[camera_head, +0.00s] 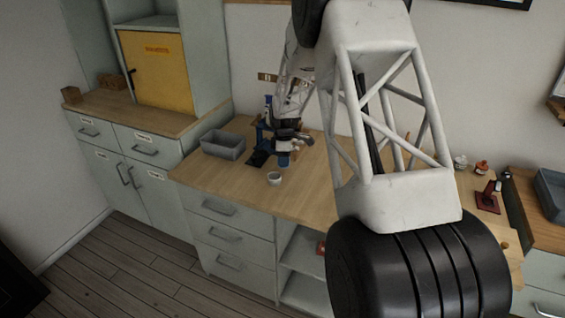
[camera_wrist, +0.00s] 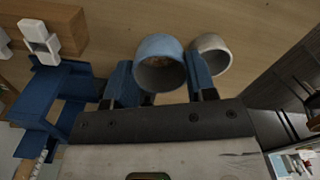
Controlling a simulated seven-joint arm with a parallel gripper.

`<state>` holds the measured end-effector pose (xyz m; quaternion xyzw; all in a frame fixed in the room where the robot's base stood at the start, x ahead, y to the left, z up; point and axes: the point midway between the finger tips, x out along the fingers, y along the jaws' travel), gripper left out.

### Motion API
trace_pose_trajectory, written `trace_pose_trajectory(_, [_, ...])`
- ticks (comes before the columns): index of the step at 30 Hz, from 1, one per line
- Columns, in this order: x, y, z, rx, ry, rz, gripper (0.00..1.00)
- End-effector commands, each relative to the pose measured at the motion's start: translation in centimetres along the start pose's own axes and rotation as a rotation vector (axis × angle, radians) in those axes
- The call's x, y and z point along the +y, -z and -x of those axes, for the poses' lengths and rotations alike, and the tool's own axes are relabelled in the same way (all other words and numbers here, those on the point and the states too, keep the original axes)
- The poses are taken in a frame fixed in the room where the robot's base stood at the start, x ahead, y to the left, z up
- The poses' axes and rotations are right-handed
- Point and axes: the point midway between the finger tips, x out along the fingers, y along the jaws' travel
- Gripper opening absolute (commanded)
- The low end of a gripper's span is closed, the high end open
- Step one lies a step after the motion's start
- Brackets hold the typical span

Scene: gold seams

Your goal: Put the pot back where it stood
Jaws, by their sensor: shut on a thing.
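The small blue pot (camera_wrist: 160,62) sits between the two blue fingers of my gripper (camera_wrist: 161,78) in the wrist view, its open mouth showing. My gripper is shut on it. In the head view the blue pot (camera_head: 284,161) shows just below my gripper (camera_head: 286,149), over the wooden worktop (camera_head: 310,190). I cannot tell whether its base touches the wood. A white cup (camera_head: 274,178) stands on the worktop close in front of it; it also shows just right of the pot in the wrist view (camera_wrist: 214,54).
A blue stand (camera_head: 262,132) with a dark base is close left of my gripper. A grey bin (camera_head: 222,145) stands farther left. Small pots (camera_head: 481,168) and a red device (camera_head: 489,194) are at the right. Worktop in front is clear; my arm hides its middle.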

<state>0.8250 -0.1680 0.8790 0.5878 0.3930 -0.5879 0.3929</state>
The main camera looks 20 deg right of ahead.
Motion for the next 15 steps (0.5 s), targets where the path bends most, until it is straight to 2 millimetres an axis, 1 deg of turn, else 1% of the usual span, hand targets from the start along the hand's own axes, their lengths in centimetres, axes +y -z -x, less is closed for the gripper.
trace_pose_trajectory(3, [1.4, 0.3, -0.1, 0.0, -0.001, 0.0, 0.26])
trace_pose_trajectory(6, [2.0, 0.4, -0.2, 0.0, 0.0, 0.0, 0.26])
trace_pose_trajectory(15, [2.4, 0.5, -0.2, 0.0, 0.0, 0.0, 0.26])
